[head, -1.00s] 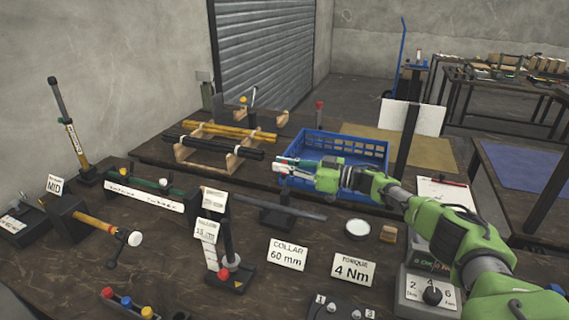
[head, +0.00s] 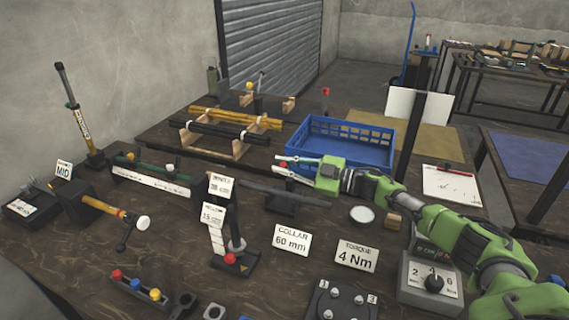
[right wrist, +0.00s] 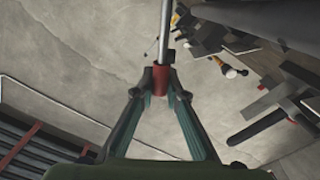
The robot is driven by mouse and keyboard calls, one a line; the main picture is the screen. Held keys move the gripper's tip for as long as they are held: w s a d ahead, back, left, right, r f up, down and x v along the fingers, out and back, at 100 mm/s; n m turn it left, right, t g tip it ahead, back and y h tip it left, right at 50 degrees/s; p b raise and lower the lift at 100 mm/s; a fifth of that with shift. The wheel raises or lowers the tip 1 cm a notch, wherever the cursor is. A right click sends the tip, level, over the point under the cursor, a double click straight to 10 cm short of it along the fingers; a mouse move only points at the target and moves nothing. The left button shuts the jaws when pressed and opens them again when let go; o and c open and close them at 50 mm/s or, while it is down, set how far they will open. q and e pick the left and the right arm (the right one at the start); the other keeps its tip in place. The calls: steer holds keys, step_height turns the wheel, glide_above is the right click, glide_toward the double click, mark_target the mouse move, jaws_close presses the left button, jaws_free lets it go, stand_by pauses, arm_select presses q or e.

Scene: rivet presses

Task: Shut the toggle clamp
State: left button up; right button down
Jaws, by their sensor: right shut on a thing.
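The toggle clamp appears to be the dark fixture (head: 284,204) with a long flat bar, standing mid-table in the head view. Its red grip (right wrist: 161,83) shows in the right wrist view, with a silver rod running away from it. My right gripper (head: 282,166) is over the fixture, its fingers pointing left. In the right wrist view, its fingertips (right wrist: 160,76) are shut on the red grip. The joint between grip and fixture is mostly hidden in the head view. My left gripper is not in view.
A blue crate (head: 340,146) stands just behind my right gripper. A stand with a red knob (head: 230,258) and signs is in front left. The collar sign (head: 291,240) and torque sign (head: 357,256) stand in front. A white round dish (head: 362,214) lies to the right.

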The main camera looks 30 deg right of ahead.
stand_by(0.4)
steer(key=c, duration=2)
jaws_free()
step_height(320, 180, up, 10)
steer(key=shift+f, duration=0.1)
